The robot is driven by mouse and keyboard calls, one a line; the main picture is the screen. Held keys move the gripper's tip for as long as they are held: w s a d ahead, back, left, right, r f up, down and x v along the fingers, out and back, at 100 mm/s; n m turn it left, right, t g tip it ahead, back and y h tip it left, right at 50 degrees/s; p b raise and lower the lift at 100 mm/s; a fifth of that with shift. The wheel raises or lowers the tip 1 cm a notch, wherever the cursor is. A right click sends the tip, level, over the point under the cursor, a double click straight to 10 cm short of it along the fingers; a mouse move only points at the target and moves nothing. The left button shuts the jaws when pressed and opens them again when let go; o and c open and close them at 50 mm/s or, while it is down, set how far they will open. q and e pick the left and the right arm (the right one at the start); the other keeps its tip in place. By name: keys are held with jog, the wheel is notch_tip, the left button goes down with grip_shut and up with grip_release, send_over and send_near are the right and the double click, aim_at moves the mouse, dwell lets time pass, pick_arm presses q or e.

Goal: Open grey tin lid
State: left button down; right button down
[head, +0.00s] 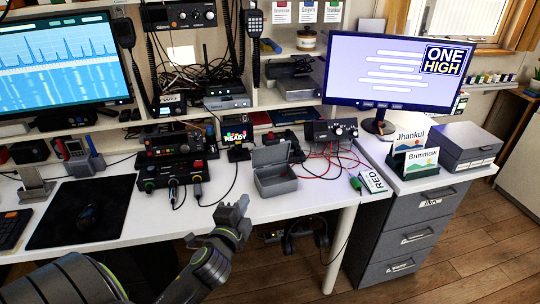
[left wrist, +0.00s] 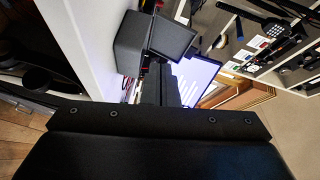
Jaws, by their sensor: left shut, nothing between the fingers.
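The grey tin (head: 275,184) stands near the table's front edge in the head view. Its lid (head: 270,153) is raised, tilted up at the back, and the tin's open top shows. The tin (left wrist: 129,43) and its raised lid (left wrist: 172,37) also show, turned sideways, in the left wrist view. My left gripper (head: 242,201) is shut and empty, in front of the tin and slightly left of it, at the table's front edge. It is apart from both the tin and the lid. My right gripper is not in view.
Radio units (head: 172,174) with cables stand left of the tin. Red wires (head: 335,158) and a white-and-green card (head: 374,181) lie to its right. A drawer cabinet (head: 412,215) stands at the right. White tabletop is bare (head: 312,196) right of the tin.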

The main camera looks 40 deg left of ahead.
pick_arm(q)
jog(key=w+d+r+m+t+h, duration=0.2)
jog(key=w+r+m+t, duration=0.15)
jog(key=m, duration=0.25)
jog(key=p, duration=0.1)
send_near(276, 141)
jog(key=w+d, duration=0.2)
jog(key=w, duration=0.1)
jog(key=w+a, duration=0.2)
jog(key=shift+a+r+h, duration=0.35)
jog(key=shift+h, duration=0.05)
jog(key=shift+w+a+r, duration=0.1)
jog(key=shift+w+a, duration=0.2)
